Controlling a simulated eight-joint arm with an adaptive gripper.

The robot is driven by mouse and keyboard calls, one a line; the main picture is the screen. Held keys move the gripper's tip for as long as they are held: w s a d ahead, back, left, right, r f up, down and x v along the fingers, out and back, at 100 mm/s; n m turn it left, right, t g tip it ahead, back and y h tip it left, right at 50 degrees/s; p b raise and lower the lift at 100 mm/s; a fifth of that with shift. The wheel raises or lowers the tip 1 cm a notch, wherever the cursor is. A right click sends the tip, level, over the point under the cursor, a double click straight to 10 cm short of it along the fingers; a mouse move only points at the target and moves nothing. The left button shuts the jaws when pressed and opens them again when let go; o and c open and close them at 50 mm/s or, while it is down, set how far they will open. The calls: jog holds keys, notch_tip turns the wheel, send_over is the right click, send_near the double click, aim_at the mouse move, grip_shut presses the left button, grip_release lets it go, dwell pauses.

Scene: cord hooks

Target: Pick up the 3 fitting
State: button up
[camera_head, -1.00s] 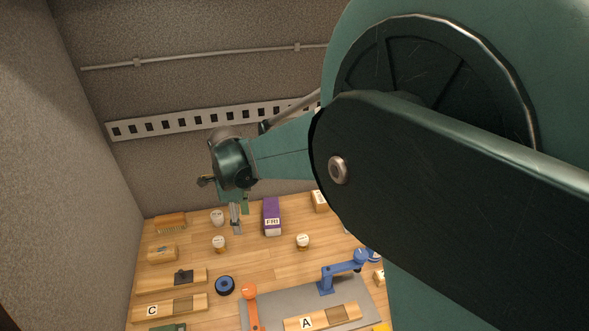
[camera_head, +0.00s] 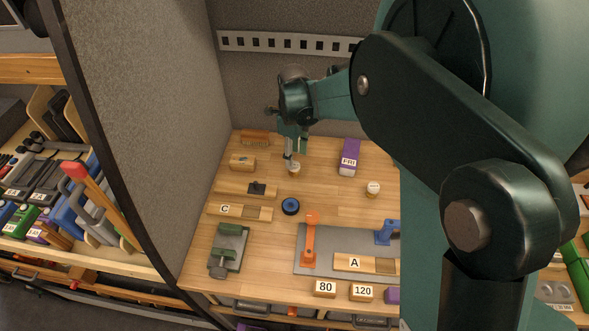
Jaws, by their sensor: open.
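Small white-topped fittings with tan bases stand on the wooden bench. One fitting (camera_head: 294,168) is right below and beside my gripper's fingers, and another fitting (camera_head: 373,188) stands to the right. Their top markings are too small to read, so I cannot tell which is the 3. My gripper (camera_head: 288,156) points down, open, at the back left of the bench. It looks empty; whether it touches the near fitting cannot be told. A further fitting seen earlier behind this one is now hidden, likely by my gripper.
A purple FRI block (camera_head: 349,157) stands right of my gripper. A brush (camera_head: 255,137) and wooden blocks lie left. A blue-black ring (camera_head: 290,206), a green vise (camera_head: 229,247) and an orange-handled tool (camera_head: 311,240) are nearer. A grey wall (camera_head: 150,100) bounds the left.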

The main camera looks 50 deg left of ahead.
jog(key=shift+f, duration=0.8)
jog(key=shift+d+f, duration=0.1)
jog(key=shift+f, duration=2.5)
jog(key=c, duration=1)
